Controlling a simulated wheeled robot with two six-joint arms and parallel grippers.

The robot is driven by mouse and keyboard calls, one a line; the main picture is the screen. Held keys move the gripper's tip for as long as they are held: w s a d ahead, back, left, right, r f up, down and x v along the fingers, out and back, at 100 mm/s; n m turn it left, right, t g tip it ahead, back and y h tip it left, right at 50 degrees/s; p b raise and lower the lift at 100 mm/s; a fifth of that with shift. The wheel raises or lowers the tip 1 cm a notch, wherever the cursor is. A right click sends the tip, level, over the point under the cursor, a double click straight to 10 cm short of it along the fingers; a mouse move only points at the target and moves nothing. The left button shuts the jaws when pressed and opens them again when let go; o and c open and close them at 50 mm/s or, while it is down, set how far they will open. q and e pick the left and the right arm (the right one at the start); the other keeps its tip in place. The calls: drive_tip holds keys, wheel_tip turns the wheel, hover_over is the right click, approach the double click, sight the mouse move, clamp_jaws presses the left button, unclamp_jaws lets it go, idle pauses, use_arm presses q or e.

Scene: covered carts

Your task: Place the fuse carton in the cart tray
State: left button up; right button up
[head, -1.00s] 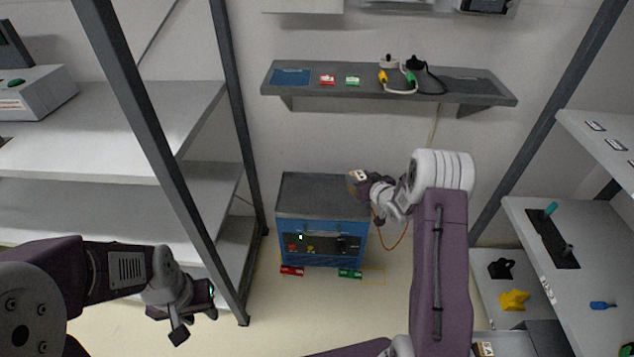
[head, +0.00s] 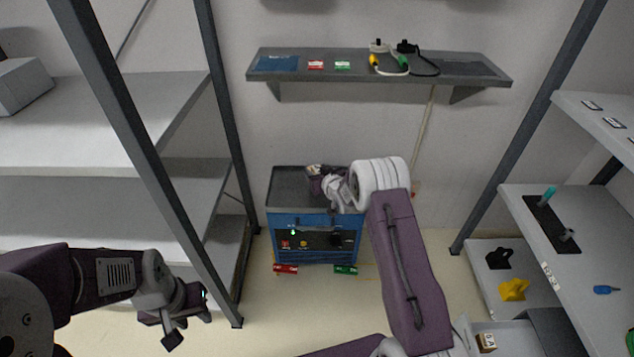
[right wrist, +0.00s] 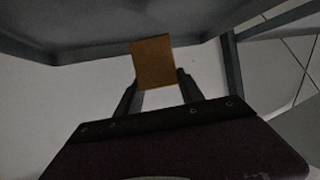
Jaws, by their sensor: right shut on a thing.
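The blue cart (head: 315,222) stands on the floor against the back wall, with a dark grey tray top (head: 290,182). My right gripper (head: 317,178) is above the tray top, toward its right half. It is shut on the brown fuse carton, which shows plainly between the fingers in the right wrist view (right wrist: 153,62). In the head view the carton is small and mostly hidden by the gripper. I cannot tell whether it touches the tray. My left gripper (head: 188,318) is open and empty, low at the left, apart from the cart.
A wall shelf (head: 460,70) with cards and plugs hangs above the cart. A left rack post (head: 222,130) stands between my left arm and the cart. Shelves (head: 545,205) with tools stand at right. Red (head: 285,268) and green (head: 345,269) pieces lie at the cart's foot.

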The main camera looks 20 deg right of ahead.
wheel_tip(320, 180, down, 4)
drive_tip(key=shift+b, duration=0.85)
drive_tip(key=shift+r, duration=0.15)
drive_tip(key=o, duration=1.4)
drive_tip(key=shift+f, duration=0.2)
